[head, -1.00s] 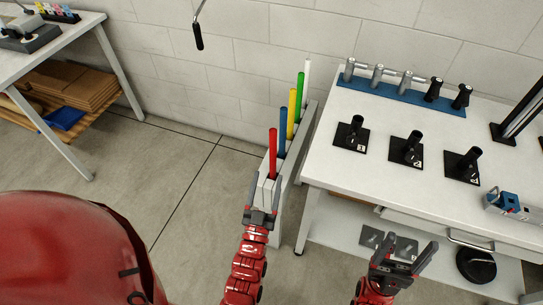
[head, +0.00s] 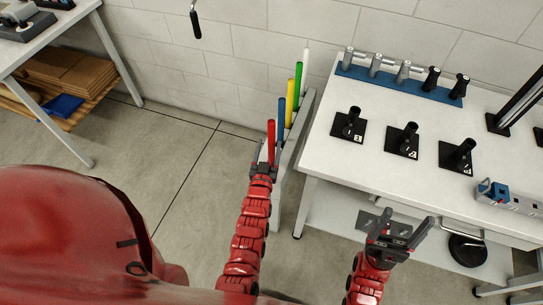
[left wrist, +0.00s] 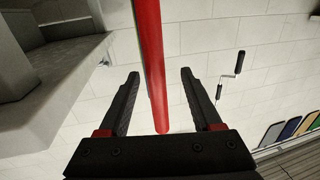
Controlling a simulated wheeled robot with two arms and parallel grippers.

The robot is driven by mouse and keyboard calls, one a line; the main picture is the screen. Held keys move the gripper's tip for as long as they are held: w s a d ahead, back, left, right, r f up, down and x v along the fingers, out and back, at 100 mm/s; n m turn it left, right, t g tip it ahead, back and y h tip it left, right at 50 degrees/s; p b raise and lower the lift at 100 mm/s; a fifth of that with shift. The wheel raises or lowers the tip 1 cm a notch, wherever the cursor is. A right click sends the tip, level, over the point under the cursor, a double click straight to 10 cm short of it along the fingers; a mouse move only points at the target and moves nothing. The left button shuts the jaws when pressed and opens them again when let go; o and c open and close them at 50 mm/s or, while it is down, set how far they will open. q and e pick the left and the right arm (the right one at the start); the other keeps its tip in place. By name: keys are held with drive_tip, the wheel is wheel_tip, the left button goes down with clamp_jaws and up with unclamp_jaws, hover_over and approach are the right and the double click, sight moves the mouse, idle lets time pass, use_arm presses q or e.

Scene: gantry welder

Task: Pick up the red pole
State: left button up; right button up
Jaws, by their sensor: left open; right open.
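The red pole (head: 271,141) stands upright at the near end of a grey rack (head: 289,146), in a row with other coloured poles. My left gripper (head: 264,155) is at the red pole's lower part in the head view. In the left wrist view the red pole (left wrist: 151,60) runs between the two open fingers of my left gripper (left wrist: 158,92), with gaps on both sides. My right gripper (head: 406,232) is open and empty in front of the white table.
Blue (head: 280,124), yellow (head: 290,105), green (head: 298,84) and white (head: 305,65) poles stand close behind the red one. The white table (head: 330,165) with black numbered stands is just right of the rack. Floor left of the rack is clear.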

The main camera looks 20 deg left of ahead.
use_arm(q)
drive_tip(key=shift+w+a+r+p, duration=0.1)
drive_tip(key=shift+w+p, duration=0.45)
drive_tip(key=shift+w, duration=0.65)
drive_tip(key=shift+w+a+r+p, duration=0.1)
drive_tip(key=shift+w+p, duration=0.45)
drive_tip(key=shift+w, duration=1)
clamp_jaws()
